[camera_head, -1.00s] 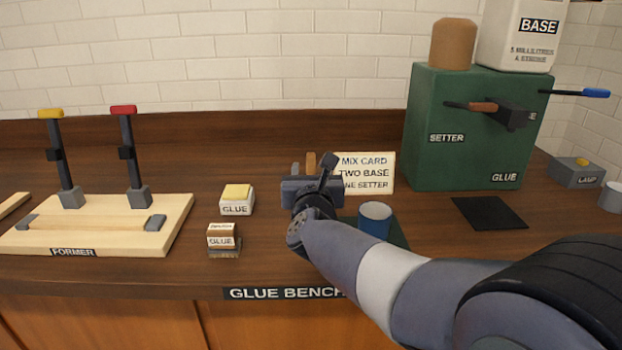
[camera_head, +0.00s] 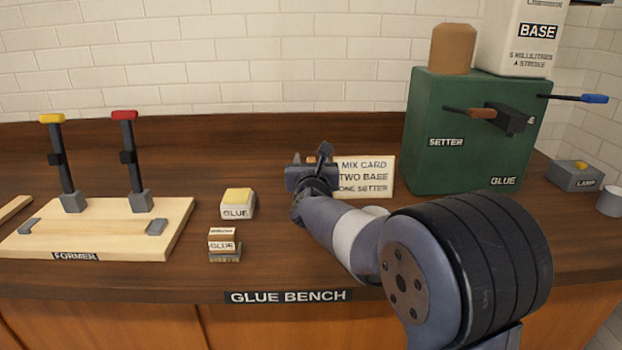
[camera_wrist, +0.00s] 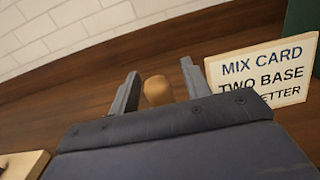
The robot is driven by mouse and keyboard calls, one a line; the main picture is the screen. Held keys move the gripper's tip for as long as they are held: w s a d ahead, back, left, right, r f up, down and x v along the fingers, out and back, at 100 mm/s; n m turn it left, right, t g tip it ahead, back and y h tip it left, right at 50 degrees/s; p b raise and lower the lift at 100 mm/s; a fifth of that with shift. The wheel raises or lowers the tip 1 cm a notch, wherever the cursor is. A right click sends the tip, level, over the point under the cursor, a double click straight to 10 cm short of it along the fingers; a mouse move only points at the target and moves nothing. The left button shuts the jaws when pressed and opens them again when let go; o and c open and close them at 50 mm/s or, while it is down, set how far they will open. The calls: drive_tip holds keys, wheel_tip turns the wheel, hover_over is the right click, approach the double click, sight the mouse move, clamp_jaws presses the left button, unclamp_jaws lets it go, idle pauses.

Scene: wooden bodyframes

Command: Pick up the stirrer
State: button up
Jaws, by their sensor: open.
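A rounded tan-wood knob, which looks like the stirrer's handle end (camera_wrist: 157,91), shows between my two fingers in the wrist view. The rest of the stirrer is hidden behind my gripper body. My gripper (camera_head: 311,163) is open, left of the mix card in the head view. Its fingers stand on either side of the knob in the wrist view, with gaps visible. In the head view only a small brown bit of the handle shows behind the gripper.
The mix card (camera_head: 366,177) stands close to the right finger. The green setter box (camera_head: 440,165) is farther right. Bare bench lies between the glue blocks and my arm.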

drive_tip(key=shift+c, duration=0.3)
drive_tip(key=c, duration=0.9)
drive_tip(key=shift+r, duration=0.1)
wheel_tip(320, 180, up, 17)
drive_tip(key=p, duration=0.9)
drive_tip(key=shift+r+p, duration=0.2)
drive_tip(key=shift+p, duration=0.1)
drive_tip(key=shift+s, duration=0.1)
